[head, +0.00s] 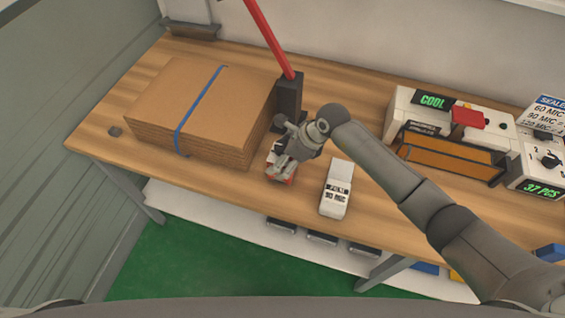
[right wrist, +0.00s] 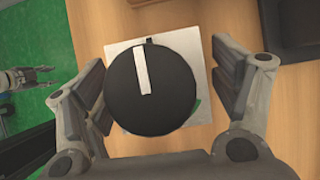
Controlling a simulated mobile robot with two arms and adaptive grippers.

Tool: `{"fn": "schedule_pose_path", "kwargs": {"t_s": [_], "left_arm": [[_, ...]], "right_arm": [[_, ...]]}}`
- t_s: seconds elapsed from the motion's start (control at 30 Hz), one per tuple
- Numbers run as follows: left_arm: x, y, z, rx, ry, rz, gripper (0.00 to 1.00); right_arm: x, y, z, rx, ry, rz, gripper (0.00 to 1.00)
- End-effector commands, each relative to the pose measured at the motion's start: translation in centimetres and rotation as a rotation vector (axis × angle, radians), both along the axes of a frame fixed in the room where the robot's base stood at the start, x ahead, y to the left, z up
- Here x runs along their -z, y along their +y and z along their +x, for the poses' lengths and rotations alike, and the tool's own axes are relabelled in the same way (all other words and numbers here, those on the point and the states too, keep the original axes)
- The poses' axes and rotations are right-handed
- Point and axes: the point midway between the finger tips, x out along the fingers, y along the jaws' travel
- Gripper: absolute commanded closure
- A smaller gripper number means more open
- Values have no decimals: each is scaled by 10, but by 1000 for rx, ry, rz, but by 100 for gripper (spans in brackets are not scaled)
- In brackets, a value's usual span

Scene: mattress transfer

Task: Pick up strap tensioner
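My right gripper (head: 283,165) reaches down over a small white and red device (head: 292,180) near the table's front edge and hides most of it. In the right wrist view my right gripper (right wrist: 158,95) is open, its fingers on either side of a round black disc (right wrist: 150,100) with a white stripe. The disc sits over a pale square plate (right wrist: 187,50). I cannot tell for sure that this device is the strap tensioner. My left gripper shows at the left edge of the right wrist view (right wrist: 25,80), over green floor; its opening is unclear.
A cardboard stack (head: 225,105) with a blue strap (head: 198,108) lies left. A black block (head: 288,98) with a long red bar (head: 268,38) stands behind the gripper. A white printer-like device (head: 336,190) is to the right. Machines (head: 452,145) fill the table's right.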

Motion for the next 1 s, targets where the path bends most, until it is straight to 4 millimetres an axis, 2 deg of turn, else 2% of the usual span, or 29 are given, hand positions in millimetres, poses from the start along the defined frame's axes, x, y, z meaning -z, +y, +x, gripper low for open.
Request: {"fn": "schedule_pose_path", "kwargs": {"t_s": [0.07, 0.5, 0.77, 1.0], "left_arm": [[0, 0, 0, 0, 0, 0, 60], [0, 0, 3, 1, -4, 0, 60], [0, 0, 5, 1, -8, -1, 60], [8, 0, 6, 1, -9, -1, 60]], "right_arm": [[0, 0, 0, 0, 0, 0, 33], [0, 0, 0, 0, 0, 0, 89], [-3, 1, 1, 0, -4, 4, 89], [-12, 1, 2, -1, -7, 4, 89]]}}
